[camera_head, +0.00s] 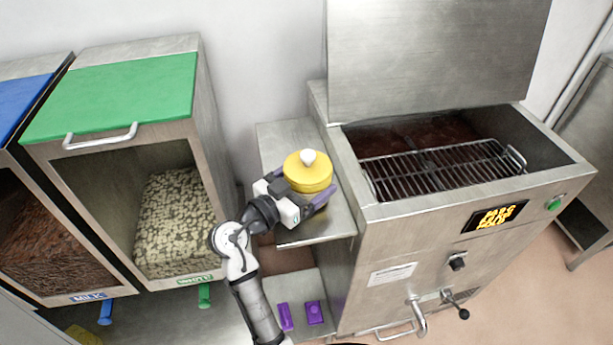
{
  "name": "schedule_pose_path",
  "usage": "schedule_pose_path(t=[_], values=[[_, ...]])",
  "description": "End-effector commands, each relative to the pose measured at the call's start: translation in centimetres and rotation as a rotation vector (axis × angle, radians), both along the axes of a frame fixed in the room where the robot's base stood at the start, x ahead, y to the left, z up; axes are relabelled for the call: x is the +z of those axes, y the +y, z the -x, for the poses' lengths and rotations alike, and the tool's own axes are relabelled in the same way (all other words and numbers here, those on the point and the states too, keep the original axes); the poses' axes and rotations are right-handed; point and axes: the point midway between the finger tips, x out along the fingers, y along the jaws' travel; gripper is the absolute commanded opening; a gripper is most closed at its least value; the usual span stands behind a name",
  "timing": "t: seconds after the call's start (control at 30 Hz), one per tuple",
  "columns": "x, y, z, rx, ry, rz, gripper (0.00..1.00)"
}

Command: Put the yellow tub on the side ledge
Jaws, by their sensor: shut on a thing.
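The yellow tub (307,176) is round, with a white knob on top. It is over the metal side ledge (278,139) on the left side of the machine. My gripper (308,187) is shut on the tub, with its purple-tipped fingers at either side of it. I cannot tell whether the tub's base touches the ledge or is slightly above it. The gripper and tub hide the middle of the ledge.
The metal machine (433,240) has its lid up and a wire rack (440,168) over a dark bath. Bins with green (115,95) and blue lids stand at left. Purple pieces (314,312) lie on a lower shelf (300,287). The ledge's back part is clear.

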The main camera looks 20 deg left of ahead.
Motion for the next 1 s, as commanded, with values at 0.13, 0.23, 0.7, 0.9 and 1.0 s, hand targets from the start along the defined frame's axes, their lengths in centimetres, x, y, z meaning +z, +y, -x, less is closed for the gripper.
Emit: schedule_pose_path(t=[0.13, 0.23, 0.7, 0.9, 1.0], values=[[-0.4, 0.1, 0.1, 0.003, -0.001, 0.0, 0.51], [-0.5, 0.1, 0.1, 0.002, -0.003, -0.001, 0.51], [-0.9, 0.1, 0.2, 0.001, 0.0, 0.0, 1.0], [-0.7, 0.1, 0.2, 0.001, 0.0, 0.001, 1.0], [-0.7, 0.4, 0.6, 0.003, -0.001, 0.0, 1.0]])
